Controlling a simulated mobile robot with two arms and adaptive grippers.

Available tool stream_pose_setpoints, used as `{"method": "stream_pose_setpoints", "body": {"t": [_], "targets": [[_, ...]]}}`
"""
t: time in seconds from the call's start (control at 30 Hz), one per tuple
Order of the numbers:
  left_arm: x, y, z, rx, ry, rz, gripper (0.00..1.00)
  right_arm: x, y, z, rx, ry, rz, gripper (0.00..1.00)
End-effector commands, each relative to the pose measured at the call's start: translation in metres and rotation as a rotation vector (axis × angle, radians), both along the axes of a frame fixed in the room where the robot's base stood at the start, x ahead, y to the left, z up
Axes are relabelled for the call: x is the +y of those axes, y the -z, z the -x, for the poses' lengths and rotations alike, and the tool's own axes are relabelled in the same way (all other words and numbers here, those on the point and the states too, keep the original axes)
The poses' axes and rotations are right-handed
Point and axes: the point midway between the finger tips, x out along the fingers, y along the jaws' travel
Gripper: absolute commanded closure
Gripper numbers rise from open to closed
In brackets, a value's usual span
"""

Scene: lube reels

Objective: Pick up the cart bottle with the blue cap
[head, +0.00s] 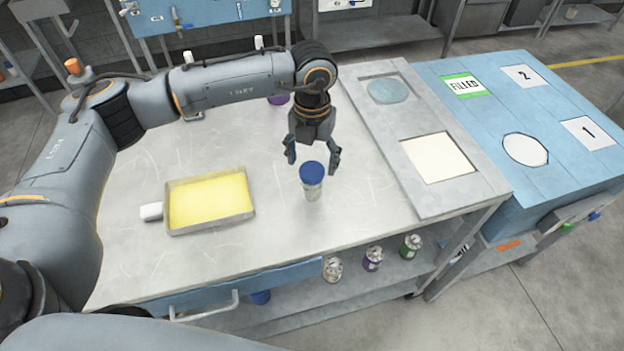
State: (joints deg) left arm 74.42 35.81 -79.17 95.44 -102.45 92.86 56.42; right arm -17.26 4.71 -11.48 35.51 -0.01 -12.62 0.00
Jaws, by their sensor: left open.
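The bottle with the blue cap (312,182) stands upright on the metal cart top (270,225), right of the yellow tray. Its body is clear or pale below the cap. My left gripper (312,160) hangs above and just behind it, fingers pointing down and spread apart. The gripper is empty, and I cannot tell whether a finger touches the cap. My right gripper does not show.
A metal tray with a yellow bottom (210,202) lies left of the bottle. A purple-capped item (278,99) is partly hidden behind my arm. Cans (373,258) stand on the lower shelf. A blue table (530,110) with labels stands right.

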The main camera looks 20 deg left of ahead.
Motion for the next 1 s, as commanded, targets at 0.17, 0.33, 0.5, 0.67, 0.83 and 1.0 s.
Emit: {"method": "stream_pose_setpoints", "body": {"t": [0.17,0.33,0.5,0.67,0.83,1.0], "targets": [[-0.001,0.018,0.0,0.0,0.002,0.001,0.28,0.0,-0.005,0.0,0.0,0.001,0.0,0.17],[-0.001,0.03,0.001,0.004,0.003,0.001,0.28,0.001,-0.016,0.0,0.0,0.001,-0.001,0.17],[0.0,0.057,0.001,0.003,0.001,0.001,0.28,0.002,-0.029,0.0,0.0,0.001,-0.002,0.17],[0.0,0.071,0.001,0.001,0.003,0.002,0.28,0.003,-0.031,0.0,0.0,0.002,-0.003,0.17],[0.0,0.072,0.001,-0.001,0.003,0.003,0.28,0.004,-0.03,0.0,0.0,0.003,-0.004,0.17],[0.0,0.072,0.001,-0.001,0.003,0.003,0.54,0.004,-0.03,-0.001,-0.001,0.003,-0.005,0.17]]}}
